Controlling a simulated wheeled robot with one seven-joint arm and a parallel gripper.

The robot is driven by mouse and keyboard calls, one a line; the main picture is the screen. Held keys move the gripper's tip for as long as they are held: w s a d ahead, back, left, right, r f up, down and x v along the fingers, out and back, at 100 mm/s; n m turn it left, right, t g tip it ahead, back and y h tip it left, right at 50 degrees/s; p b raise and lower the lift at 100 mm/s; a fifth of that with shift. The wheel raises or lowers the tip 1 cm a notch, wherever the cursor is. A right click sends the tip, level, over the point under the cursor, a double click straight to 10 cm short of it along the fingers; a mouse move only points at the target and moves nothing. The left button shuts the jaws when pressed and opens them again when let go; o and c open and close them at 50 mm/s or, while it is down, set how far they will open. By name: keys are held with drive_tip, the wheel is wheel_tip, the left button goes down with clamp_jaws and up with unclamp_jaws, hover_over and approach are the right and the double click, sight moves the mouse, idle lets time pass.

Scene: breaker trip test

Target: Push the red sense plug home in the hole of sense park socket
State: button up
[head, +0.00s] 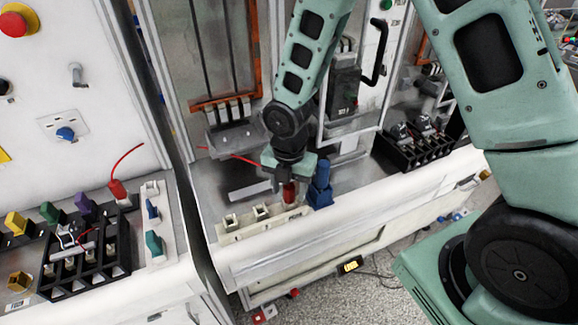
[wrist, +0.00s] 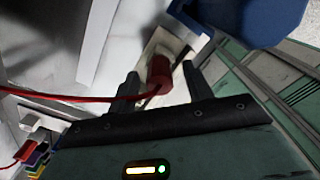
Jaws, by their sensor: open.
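The red sense plug (head: 289,194) stands at the right end of a cream socket strip (head: 245,230), and its red cable (head: 232,153) trails left. In the wrist view the red plug (wrist: 160,76) sits between my two fingers, with a gap visible on each side. My gripper (head: 287,181) is open around the plug from above; the wrist view also shows my gripper (wrist: 160,70). The socket under the plug is hidden, and I cannot tell how deep the plug sits. Two other square sockets (head: 261,212) on the strip are empty.
A blue plug-like block (head: 320,186) stands close to the right of the red plug. A second red plug (head: 118,190) is on the left bench beside a black rack (head: 78,262). A black rack of breakers (head: 418,145) stands at right. The bench's front edge is close.

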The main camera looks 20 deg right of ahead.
wheel_tip(320, 180, up, 17)
drive_tip(key=b, duration=0.1)
idle(0.3)
idle(0.4)
drive_tip(key=s+a+f+m+b, duration=0.3)
drive_tip(key=s+m, duration=0.6)
drive_tip(key=s, duration=0.1)
drive_tip(key=s+a+f+m+b, duration=0.3)
drive_tip(key=s+m, duration=0.7)
drive_tip(key=shift+f+y, duration=0.15)
drive_tip(key=shift+y, duration=0.15)
